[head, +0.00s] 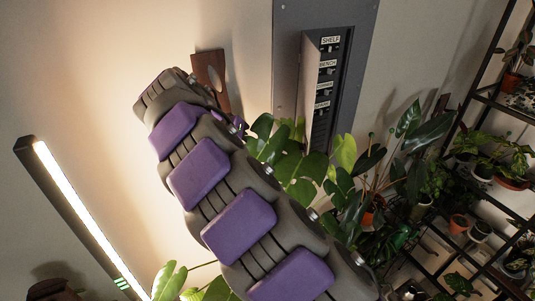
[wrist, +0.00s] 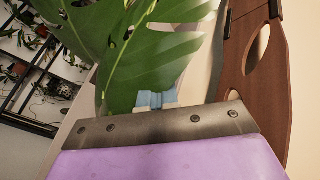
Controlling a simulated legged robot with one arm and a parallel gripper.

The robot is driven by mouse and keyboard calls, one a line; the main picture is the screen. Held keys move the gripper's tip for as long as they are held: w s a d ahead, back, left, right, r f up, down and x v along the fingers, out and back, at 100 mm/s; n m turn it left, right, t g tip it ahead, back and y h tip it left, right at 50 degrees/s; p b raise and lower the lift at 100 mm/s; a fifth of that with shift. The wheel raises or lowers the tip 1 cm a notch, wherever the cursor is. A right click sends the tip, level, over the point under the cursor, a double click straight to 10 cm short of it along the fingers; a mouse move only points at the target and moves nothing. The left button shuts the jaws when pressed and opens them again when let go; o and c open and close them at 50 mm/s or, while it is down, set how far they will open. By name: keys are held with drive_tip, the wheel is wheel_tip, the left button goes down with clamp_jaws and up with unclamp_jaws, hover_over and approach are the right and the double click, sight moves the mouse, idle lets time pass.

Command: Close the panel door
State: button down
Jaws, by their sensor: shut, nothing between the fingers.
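Large green leaves (wrist: 160,45) hang in front of my gripper, and more foliage (head: 300,165) grows below the wall panel. A lit lamp bar (head: 75,210) leans at the left. A black rack (head: 470,115) of potted plants stands at the right.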

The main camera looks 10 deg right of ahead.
drive_tip(key=d+f, duration=0.8)
drive_tip(key=d, duration=0.3)
drive_tip(key=shift+w, duration=0.4)
drive_tip(key=shift+a, duration=0.1)
